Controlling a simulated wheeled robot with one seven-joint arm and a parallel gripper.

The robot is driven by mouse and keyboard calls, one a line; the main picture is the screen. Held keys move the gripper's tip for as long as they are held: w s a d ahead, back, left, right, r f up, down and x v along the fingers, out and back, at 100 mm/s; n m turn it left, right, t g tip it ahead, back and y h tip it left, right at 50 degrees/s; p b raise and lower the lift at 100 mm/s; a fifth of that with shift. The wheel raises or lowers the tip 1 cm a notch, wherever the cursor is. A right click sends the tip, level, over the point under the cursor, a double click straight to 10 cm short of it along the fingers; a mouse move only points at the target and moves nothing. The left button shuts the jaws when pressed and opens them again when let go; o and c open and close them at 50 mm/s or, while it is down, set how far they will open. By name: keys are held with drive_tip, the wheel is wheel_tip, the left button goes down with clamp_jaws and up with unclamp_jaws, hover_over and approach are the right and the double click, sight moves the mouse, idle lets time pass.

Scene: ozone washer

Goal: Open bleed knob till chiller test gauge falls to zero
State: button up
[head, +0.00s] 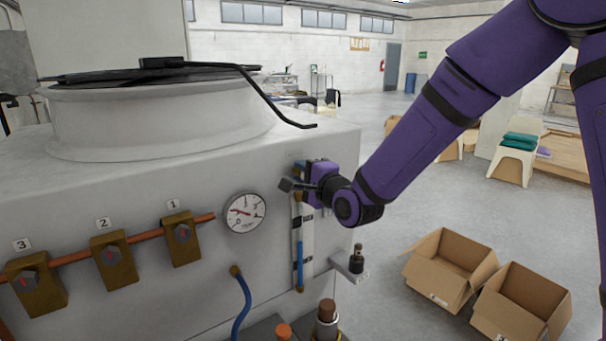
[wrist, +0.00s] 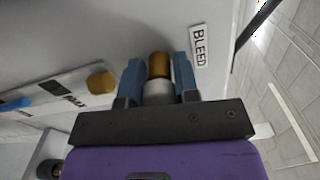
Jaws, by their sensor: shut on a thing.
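The bleed knob is a small brass piece (wrist: 159,65) with a pale collar, beside the BLEED label (wrist: 199,46) in the wrist view. My gripper (wrist: 158,72) is shut on it, with one blue finger on each side. In the head view my gripper (head: 300,188) is at the upper right of the white machine's front, and it mostly hides the knob. The round white dial gauge (head: 245,212) is on the machine front, left of my gripper. Its red needle points left and slightly up; the numbers are too small to read.
Three numbered brass valves (head: 115,259) sit on a copper pipe left of the gauge. A sight tube with blue liquid (head: 299,262) runs below my gripper. A black lever (head: 275,108) sticks out above. Open cardboard boxes (head: 450,268) lie on the floor at right.

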drive_tip(key=shift+f, duration=0.1)
drive_tip(key=o, duration=0.9)
drive_tip(key=v, duration=1.1)
drive_tip(key=shift+w, duration=0.1)
